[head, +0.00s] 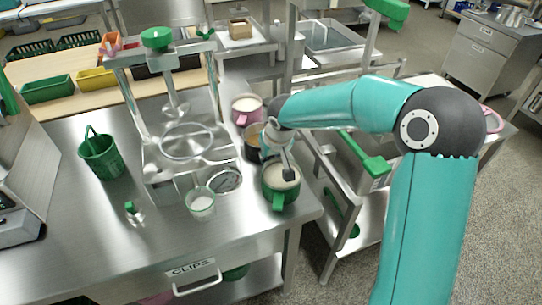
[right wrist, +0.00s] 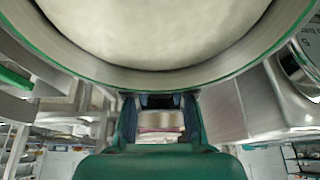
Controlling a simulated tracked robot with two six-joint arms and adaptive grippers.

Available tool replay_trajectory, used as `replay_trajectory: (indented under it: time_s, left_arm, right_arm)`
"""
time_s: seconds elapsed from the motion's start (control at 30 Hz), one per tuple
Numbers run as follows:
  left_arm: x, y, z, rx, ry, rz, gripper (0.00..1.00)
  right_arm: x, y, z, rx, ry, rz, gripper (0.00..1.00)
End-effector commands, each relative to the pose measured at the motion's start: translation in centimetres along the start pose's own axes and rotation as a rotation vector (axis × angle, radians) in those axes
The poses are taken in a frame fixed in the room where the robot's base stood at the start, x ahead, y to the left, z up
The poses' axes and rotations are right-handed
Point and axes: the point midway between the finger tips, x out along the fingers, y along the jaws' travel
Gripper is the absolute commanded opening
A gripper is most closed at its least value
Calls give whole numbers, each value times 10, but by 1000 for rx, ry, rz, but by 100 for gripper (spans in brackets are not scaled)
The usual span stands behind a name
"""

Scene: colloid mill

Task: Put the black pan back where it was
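A dark-sided pan with brown contents (head: 250,149) stands behind the green pan on the steel table in the head view; it is partly hidden by my right wrist. I take it for the black pan, but its colour is not clear. My right gripper (head: 288,172) is over the green pan with whitish contents (head: 270,189), whose handle points to the table's front. The right wrist view shows a green-rimmed pan (right wrist: 160,80) very close, with dark finger-like parts below its rim. Whether the gripper touches or grips anything cannot be told. My left gripper is out of view.
A pink pan (head: 246,118) stands behind the dark-sided one. The table's right edge is close to the pans. Its front left is mostly clear.

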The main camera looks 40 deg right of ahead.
Motion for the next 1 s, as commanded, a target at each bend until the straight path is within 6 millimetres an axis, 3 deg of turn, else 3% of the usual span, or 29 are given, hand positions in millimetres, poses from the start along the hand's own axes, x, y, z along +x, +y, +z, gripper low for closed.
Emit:
replay_trajectory:
  time_s: [0.03,0.13,0.57,0.77,1.0]
  left_arm:
    - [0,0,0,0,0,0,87]
    - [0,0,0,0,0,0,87]
    - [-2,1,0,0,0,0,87]
    - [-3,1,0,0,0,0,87]
    - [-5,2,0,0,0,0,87]
  right_arm:
    - [0,0,0,0,0,0,31]
    - [0,0,0,-1,0,0,48]
    - [-6,-1,-1,-1,2,0,48]
    - [-36,-1,-2,-1,5,-1,48]
    - [-86,-1,-2,-2,4,-1,48]
